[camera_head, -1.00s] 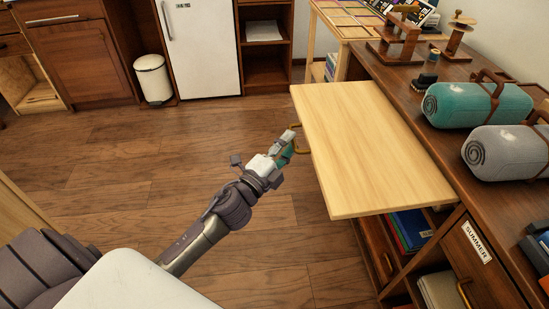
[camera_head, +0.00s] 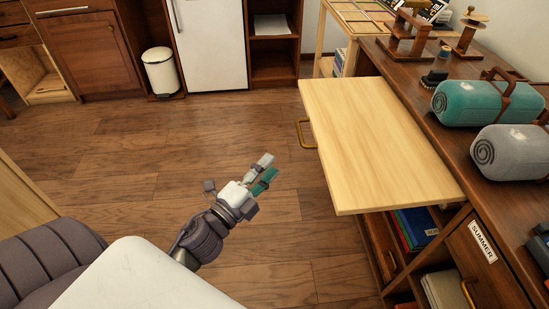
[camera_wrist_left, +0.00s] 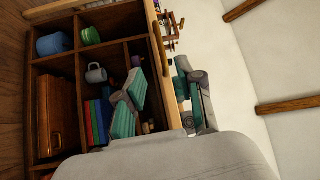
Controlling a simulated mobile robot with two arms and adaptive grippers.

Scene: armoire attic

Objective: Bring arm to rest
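My left gripper (camera_head: 264,173) is in the air over the wooden floor, left of the pale wooden pull-out board (camera_head: 375,140). Its two fingers are apart with nothing between them. In the left wrist view the fingers (camera_wrist_left: 158,90) also stand apart and empty. The brass handle (camera_head: 303,134) on the board's left edge is clear of the gripper, with a visible gap. My left arm comes in from the lower left, partly hidden behind a white part of my body. My right gripper is not in view.
The dark cabinet (camera_head: 405,60) on the right holds a teal roll (camera_head: 470,104) and a grey roll (camera_head: 505,150) on top. Its open shelves lie below the board. A white bin (camera_head: 160,70) and a white fridge (camera_head: 210,40) stand at the back. The middle floor is free.

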